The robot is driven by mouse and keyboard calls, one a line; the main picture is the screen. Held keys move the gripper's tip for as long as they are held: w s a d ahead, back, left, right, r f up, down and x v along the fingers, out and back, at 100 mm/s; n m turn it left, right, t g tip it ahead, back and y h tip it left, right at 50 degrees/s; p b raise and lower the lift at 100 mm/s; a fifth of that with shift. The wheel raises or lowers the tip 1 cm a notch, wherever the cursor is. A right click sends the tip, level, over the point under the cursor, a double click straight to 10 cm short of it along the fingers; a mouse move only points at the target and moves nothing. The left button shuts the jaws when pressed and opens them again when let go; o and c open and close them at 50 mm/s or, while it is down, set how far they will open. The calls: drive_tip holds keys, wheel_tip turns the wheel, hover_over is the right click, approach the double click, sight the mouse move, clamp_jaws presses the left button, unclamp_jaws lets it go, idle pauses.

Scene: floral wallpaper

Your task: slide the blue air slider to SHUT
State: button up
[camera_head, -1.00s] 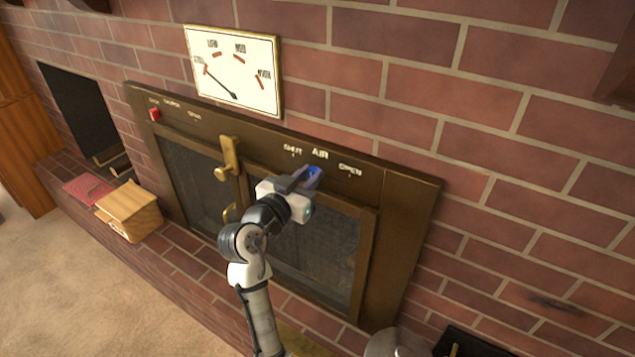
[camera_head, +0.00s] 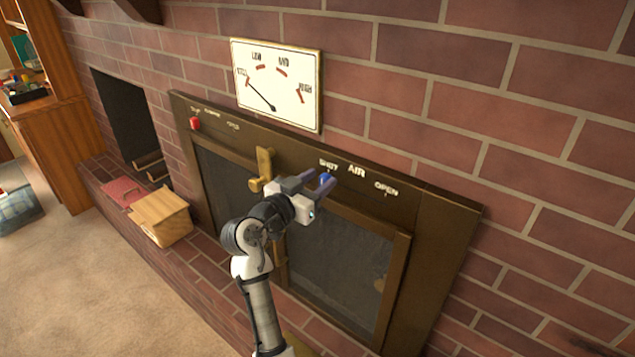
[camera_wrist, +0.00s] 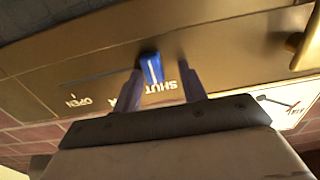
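The blue air slider (camera_head: 326,179) sits on the brown metal fireplace front, just below the SHUT lettering (camera_head: 328,165) and well left of OPEN (camera_head: 386,188). In the wrist view, which is upside down, the slider (camera_wrist: 151,69) is near the end of the word SHUT closest to OPEN. My gripper (camera_head: 312,182) is at the slider. In the wrist view its fingers (camera_wrist: 163,83) are apart, with the slider between them. The slider is close to the left finger, on the OPEN side, with a gap to the right finger. Whether they touch I cannot tell.
A brass door handle (camera_head: 264,168) juts out left of my gripper. A red knob (camera_head: 195,123) is on the panel's left end. A dial gauge (camera_head: 276,85) hangs above, its needle at the left end. A wooden box (camera_head: 161,217) stands on the brick hearth.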

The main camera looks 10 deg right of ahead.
drive_tip(key=shift+s, duration=0.1)
drive_tip(key=b+v, duration=0.3)
drive_tip(key=v, duration=1)
drive_tip(key=shift+s+a, duration=0.2)
drive_tip(key=shift+a, duration=0.05)
